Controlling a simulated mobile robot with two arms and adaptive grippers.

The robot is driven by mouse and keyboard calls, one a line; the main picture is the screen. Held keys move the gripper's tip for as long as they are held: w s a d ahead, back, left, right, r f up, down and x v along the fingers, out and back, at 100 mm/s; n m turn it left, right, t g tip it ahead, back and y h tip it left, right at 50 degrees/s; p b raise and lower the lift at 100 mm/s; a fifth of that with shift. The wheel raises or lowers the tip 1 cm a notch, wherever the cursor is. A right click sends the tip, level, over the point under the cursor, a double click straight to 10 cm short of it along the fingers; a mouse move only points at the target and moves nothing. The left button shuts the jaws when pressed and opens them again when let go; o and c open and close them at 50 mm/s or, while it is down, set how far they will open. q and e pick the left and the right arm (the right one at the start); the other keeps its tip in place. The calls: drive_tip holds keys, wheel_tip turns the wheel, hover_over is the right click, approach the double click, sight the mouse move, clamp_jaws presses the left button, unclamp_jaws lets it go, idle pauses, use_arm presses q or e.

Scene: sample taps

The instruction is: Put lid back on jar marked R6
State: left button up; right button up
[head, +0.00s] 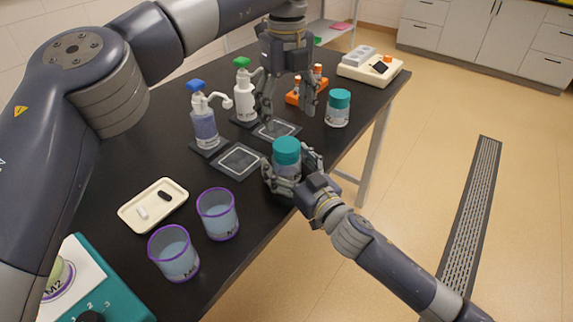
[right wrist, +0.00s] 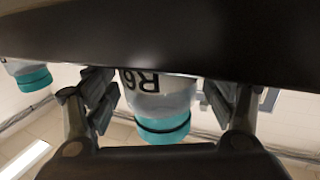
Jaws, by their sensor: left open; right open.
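The jar marked R6 (right wrist: 158,84) stands upright near the table's right edge, with a teal lid (head: 286,150) on its top. In the right wrist view the picture is upside down, and a dark ring shows around the teal lid (right wrist: 162,132). My right gripper (head: 290,172) is open, with its fingers on either side of the jar. In the right wrist view small gaps show between my right gripper's pads (right wrist: 160,98) and the jar. My left gripper (head: 287,108) is open and empty, pointing down above and behind this jar.
Another teal-lidded jar (head: 338,112) stands further back. Two pump bottles, blue-topped (head: 205,125) and green-topped (head: 245,100), stand left of my left gripper. Two purple-rimmed beakers (head: 218,222) (head: 175,258) and a cream tray (head: 135,216) are nearer. An orange rack (head: 293,98) stands behind.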

sight(286, 144)
clamp_jaws()
use_arm(q)
drive_tip(key=n, duration=0.6)
drive_tip(key=shift+n, duration=0.4)
drive_tip(key=n, duration=0.6)
drive_tip(key=shift+n, duration=0.3)
drive_tip(key=shift+f, duration=4)
drive_tip(key=c, duration=1.2)
drive_tip(key=shift+o, duration=0.2)
